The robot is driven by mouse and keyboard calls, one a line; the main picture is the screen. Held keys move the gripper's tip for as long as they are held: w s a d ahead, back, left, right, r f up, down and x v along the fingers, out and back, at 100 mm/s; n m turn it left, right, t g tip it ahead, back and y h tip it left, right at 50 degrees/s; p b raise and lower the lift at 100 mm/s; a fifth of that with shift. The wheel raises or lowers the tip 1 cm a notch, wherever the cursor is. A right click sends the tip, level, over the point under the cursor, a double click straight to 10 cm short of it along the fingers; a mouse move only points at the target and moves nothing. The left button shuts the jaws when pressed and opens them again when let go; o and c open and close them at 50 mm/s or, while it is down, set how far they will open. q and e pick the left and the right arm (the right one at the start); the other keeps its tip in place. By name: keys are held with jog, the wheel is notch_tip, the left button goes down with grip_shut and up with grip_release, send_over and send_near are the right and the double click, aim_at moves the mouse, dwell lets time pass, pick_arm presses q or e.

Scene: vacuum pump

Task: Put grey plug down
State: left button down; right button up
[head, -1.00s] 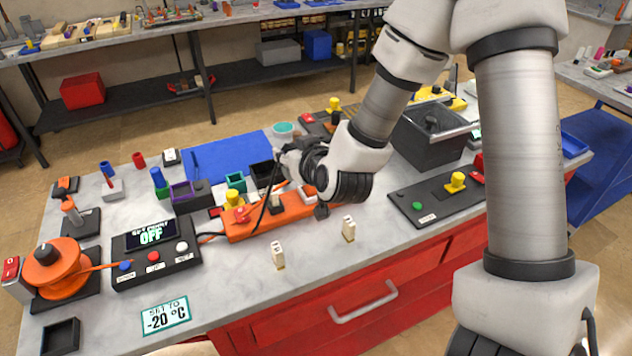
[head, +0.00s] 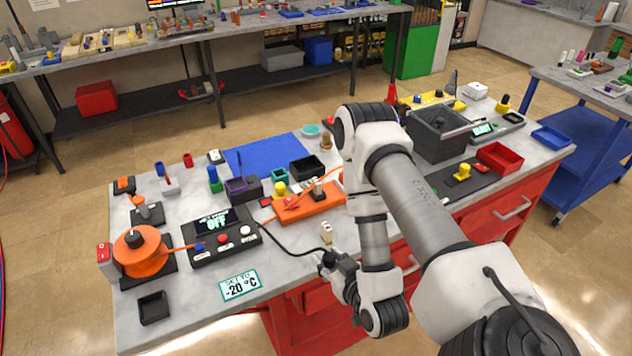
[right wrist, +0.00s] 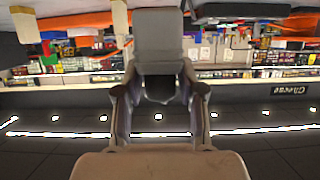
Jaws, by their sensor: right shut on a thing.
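My right gripper (head: 332,265) is at the front edge of the table in the head view. It is shut on the grey plug, and a black cable (head: 285,245) runs to it from the control box (head: 220,238). In the right wrist view a grey block, which looks like the plug (right wrist: 160,45), sits between the fingers (right wrist: 160,80). In the head view the plug is dark, small and mostly hidden by the gripper. I cannot tell whether it touches the table. My left gripper is not in view.
An orange power strip (head: 297,212) lies behind the gripper. A cream connector (head: 327,232) stands just behind the gripper. The -20 °C sign (head: 240,287) and a small black tray (head: 153,307) are at the front left. Bare tabletop (head: 285,275) lies left of the gripper.

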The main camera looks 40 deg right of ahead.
jog(key=w+b, duration=0.3)
jog(key=b, duration=0.1)
jog(key=w+a+f+b, duration=0.1)
jog(key=w+b, duration=0.7)
jog(key=b, duration=0.1)
jog(key=shift+a+f, duration=0.15)
jog(key=w, duration=0.1)
jog(key=w+p, duration=0.1)
jog(key=w, duration=0.1)
jog(key=w+p, duration=0.1)
jog(key=shift+w+a, duration=0.3)
notch_tip(320, 180, down, 3)
jog(key=shift+f+p, duration=0.2)
jog(key=shift+p, duration=0.45)
jog(key=shift+w+d+f, duration=0.1)
jog(key=shift+f, duration=0.2)
jog(key=o, duration=1.2)
